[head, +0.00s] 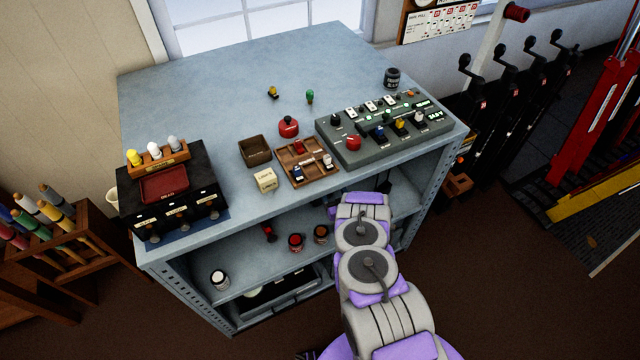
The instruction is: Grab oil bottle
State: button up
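No bottle in the head view can be clearly identified as the oil bottle; labels are too small to read. A small red round container with a dark cap (288,128) stands on the grey bench top, behind a wooden tray. A dark labelled jar (392,78) stands at the back right of the top. On the shelf below are a red item (269,232), two red-and-dark cans (296,243) (320,234) and a dark jar with a white label (219,281). My arm reaches up from the bottom to the bench's front edge. My gripper cannot be made out.
The grey bench (215,75) has a control panel (375,145) at right, a wooden tray (311,178), a brown box (255,151) and a black drawer case (188,211). Its back-left top is clear. A coloured-roll rack (70,275) stands left; levers (506,85) stand right.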

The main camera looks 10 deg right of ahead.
jog(key=w+b, duration=0.1)
jog(key=w, duration=0.2)
jog(key=w+a+b, duration=0.1)
jog(key=w, duration=0.2)
jog(key=w+b, duration=0.1)
jog(key=w, duration=0.3)
jog(key=shift+a, duration=0.4)
jog(key=shift+w+a+b, duration=0.2)
jog(key=shift+w+b, duration=0.25)
jog(key=shift+w, duration=0.7)
jog(key=shift+w+a+b, duration=0.15)
jog(key=shift+w+b, duration=0.25)
jog(key=shift+w, duration=0.7)
grip_shut()
jog(key=shift+r, duration=0.1)
